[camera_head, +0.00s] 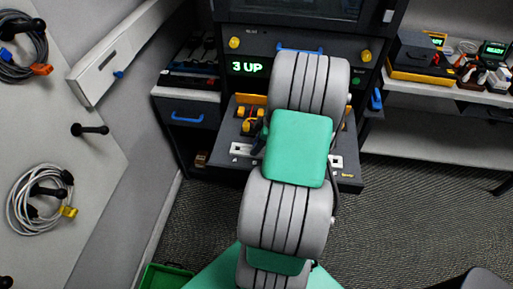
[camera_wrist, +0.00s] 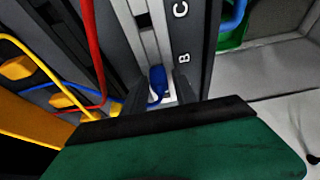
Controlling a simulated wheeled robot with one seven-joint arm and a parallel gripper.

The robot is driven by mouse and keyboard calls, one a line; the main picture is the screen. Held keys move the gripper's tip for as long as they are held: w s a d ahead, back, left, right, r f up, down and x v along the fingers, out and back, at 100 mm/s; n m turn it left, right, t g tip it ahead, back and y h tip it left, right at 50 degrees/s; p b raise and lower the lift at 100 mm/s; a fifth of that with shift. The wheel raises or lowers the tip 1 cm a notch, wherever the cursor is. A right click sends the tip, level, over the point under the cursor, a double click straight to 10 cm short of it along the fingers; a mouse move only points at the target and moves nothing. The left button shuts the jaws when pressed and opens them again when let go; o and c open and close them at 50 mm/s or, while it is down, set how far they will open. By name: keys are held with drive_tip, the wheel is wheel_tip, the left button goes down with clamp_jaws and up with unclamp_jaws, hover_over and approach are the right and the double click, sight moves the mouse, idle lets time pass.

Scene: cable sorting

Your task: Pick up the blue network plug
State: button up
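In the wrist view, a blue plug (camera_wrist: 157,76) sits at a white slot in the dark panel, close to the letter B. My gripper (camera_wrist: 161,97) reaches towards this panel, with its green body filling the lower part of the view. Its two dark fingertips show apart, one on each side of the blue plug, and the gap between them looks wider than the plug. The lower part of the plug is hidden behind the gripper. In the head view, my arm covers the middle of the panel, and the gripper and the plug are hidden.
A red cable (camera_wrist: 92,50) and a yellow cable (camera_wrist: 42,66) run left of the plug. A blue handle (camera_wrist: 236,17) is at the upper right. In the head view, a display (camera_head: 248,67) reads "3 UP", and coiled cables (camera_head: 38,200) hang on the left wall.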

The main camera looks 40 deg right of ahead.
clamp_jaws()
idle(0.4)
drive_tip(key=shift+r, duration=0.6)
drive_tip(key=s+d+r, duration=0.3)
drive_tip(key=s+r, duration=0.3)
drive_tip(key=r, duration=0.1)
drive_tip(key=s+d+r, duration=0.3)
drive_tip(key=s+r, duration=0.3)
drive_tip(key=r, duration=0.2)
drive_tip(key=shift+s+d+r, duration=0.15)
drive_tip(key=shift+s+r, duration=0.05)
drive_tip(key=shift+s, duration=0.1)
